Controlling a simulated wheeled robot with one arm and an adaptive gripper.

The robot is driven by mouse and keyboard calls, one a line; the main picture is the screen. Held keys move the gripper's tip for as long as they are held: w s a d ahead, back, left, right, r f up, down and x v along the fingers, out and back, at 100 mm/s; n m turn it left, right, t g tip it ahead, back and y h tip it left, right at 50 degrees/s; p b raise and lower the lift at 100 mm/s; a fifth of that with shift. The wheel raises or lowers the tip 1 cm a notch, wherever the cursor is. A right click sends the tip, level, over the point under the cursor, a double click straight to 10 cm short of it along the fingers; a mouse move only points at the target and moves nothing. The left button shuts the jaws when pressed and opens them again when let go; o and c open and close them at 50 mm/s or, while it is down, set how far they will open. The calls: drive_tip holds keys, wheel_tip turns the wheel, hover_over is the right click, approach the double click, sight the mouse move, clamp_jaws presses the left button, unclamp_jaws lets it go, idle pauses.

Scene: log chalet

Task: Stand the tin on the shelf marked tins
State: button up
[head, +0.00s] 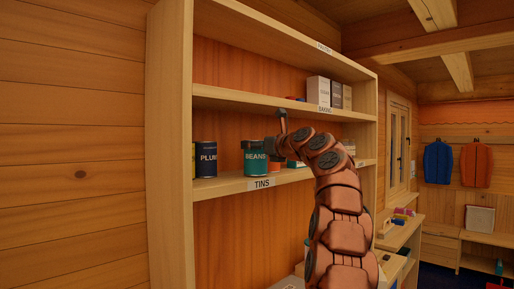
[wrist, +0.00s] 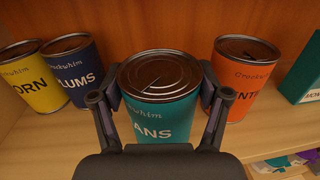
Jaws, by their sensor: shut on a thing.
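A teal tin lettered BEANS (head: 255,158) is upright at the shelf marked TINS (head: 225,184), near its front edge. In the wrist view the same tin (wrist: 160,112) sits between the two fingers of my gripper (wrist: 160,90), one on each side. My gripper is shut on it; in the head view the gripper (head: 270,146) is at the tin's right side. The tin's base looks level with the shelf board, but I cannot tell whether it rests there. Its lower part is hidden by my gripper in the wrist view.
A blue PLUMS tin (wrist: 72,68) and a yellow CORN tin (wrist: 33,75) stand to the left. An orange tin (wrist: 243,78) stands close on the right, with a green box (wrist: 305,75) beyond. The shelf marked BAKING (head: 240,99) is above. Bare board shows between the tins.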

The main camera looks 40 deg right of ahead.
drive_tip(key=shift+f, duration=0.1)
drive_tip(key=o, duration=1.6)
drive_tip(key=shift+r, duration=0.2)
drive_tip(key=shift+s+f, duration=0.15)
drive_tip(key=shift+s, duration=0.5)
drive_tip(key=shift+s+d+b, duration=0.15)
drive_tip(key=shift+s+b, duration=1.05)
drive_tip(key=shift+s, duration=4.2)
